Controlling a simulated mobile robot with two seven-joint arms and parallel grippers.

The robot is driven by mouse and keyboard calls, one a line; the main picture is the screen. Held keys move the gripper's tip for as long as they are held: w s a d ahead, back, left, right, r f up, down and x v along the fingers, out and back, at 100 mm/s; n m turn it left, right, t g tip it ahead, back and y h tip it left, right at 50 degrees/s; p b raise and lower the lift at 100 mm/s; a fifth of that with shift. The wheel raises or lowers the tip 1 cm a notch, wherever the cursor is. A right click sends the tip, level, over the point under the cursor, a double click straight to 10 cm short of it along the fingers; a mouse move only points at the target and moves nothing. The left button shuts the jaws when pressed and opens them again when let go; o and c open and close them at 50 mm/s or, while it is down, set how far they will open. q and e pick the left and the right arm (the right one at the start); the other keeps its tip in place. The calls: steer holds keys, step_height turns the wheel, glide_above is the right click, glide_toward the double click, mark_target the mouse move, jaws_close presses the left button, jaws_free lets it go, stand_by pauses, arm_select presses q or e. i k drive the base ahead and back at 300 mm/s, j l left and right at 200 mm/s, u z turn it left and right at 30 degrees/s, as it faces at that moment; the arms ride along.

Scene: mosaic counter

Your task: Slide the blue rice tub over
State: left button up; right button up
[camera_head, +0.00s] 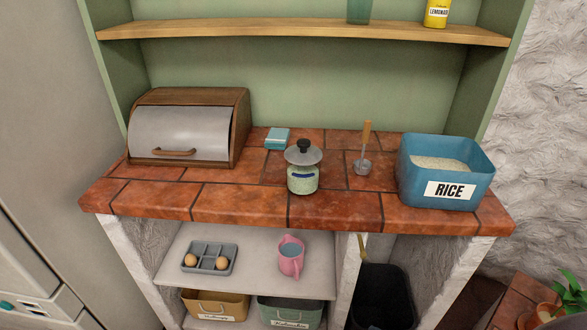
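The blue rice tub (475,192) stands upright at the right end of the red tiled counter (240,205). It is open at the top, holds pale rice, and has a white "RICE" label on its front. Its front side is close to the counter's front edge. Neither of my grippers shows in the head view.
Left of the tub are a wooden-handled utensil (363,165), a lidded glass jar (303,180), a small light-blue box (277,138) and a bread box (180,134). A shelf (300,31) hangs above; an egg tray (208,257) sits below.

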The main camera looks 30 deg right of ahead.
mark_target(432, 171)
steer(key=z, duration=1.7)
